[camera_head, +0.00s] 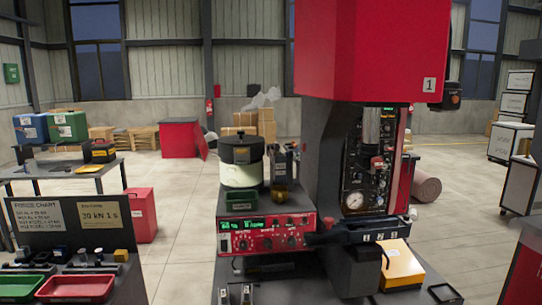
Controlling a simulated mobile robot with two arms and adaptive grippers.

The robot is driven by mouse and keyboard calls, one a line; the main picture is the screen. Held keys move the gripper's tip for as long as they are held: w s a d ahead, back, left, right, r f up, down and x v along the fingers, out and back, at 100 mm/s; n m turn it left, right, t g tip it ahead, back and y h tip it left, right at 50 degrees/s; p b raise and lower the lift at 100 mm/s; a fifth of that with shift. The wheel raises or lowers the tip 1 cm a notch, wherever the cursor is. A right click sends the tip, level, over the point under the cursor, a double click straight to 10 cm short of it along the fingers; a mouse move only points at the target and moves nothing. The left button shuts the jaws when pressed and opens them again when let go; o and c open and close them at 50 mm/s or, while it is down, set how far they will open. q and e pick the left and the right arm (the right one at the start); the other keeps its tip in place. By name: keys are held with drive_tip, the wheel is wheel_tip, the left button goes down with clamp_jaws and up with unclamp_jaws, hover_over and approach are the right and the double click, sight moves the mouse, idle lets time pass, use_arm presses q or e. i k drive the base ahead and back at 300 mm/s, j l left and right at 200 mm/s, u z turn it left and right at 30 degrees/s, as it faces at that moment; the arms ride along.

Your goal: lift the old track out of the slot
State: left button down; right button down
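A red press (369,50) marked 1 stands at centre right, with a dark column, a round gauge (354,200) and tubing. A bowl feeder (240,160) with a black top and pale greenish body stands left of it, above a red control box (268,235) with green displays. A dark horizontal bar (335,238) runs from beside the control box to the front of the press. A part marked with small numbers (380,234) sits at its right end. I cannot tell which piece is the old track or where its slot lies. Neither of my grippers is in view.
A yellow-orange box (400,265) sits at the press's lower right, with a small black tray (443,292) beside it. Open floor (185,210) lies between bench and feeder.

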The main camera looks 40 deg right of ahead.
sight(276, 144)
drive_tip(key=i+z, duration=0.2)
drive_tip(key=z, duration=0.25)
drive_tip(key=i+j+z, duration=0.15)
drive_tip(key=z, duration=0.25)
